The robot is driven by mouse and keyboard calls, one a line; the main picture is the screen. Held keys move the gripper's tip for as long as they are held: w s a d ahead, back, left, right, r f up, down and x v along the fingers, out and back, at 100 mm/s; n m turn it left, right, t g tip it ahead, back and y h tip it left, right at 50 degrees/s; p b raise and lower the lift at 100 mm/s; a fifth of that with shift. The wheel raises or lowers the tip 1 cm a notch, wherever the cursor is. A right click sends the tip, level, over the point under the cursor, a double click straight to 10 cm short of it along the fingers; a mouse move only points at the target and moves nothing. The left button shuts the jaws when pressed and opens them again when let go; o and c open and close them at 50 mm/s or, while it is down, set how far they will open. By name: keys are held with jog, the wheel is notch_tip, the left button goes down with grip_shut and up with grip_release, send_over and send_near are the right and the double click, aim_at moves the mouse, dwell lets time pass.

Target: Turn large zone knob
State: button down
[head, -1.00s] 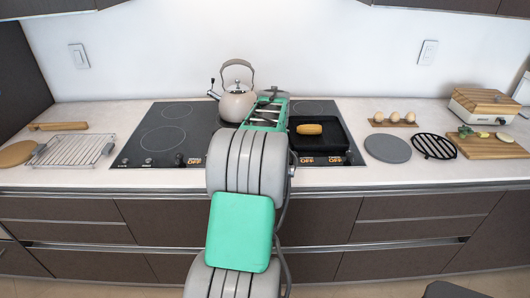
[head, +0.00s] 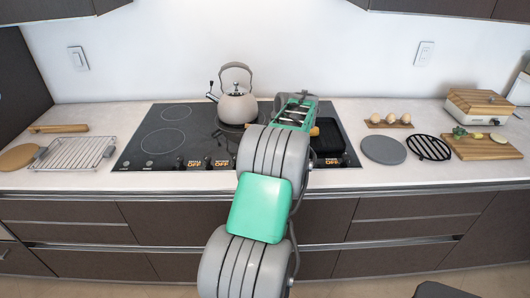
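The black cooktop (head: 140,148) is set in the pale counter. Along its front edge are small dark knobs (head: 180,162) and orange displays reading OFF (head: 194,163); another lit display (head: 333,162) is at the right. I cannot tell which knob is the large zone one, and my arm covers part of the front edge. My gripper (head: 297,101) is at the end of my green and grey arm, over the back right of the cooktop, behind the knob row. Its fingers are too small and covered to tell if they are open.
A grey kettle (head: 237,104) stands at the back, left of my gripper. A black square pan (head: 328,140) is on the right, partly behind my arm. A wire rack (head: 75,153) lies left; a grey disc (head: 384,150) and black trivet (head: 429,147) lie right. The left cooktop is clear.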

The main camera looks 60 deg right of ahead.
dwell(0.4)
jog(key=c, duration=1.2)
grip_release()
jog(key=shift+o, duration=0.2)
jog(key=d+v, duration=0.1)
jog(key=v, duration=0.6)
jog(key=shift+s+a+r, duration=0.2)
jog(key=shift+a+r, duration=0.2)
jog(key=shift+a, duration=0.15)
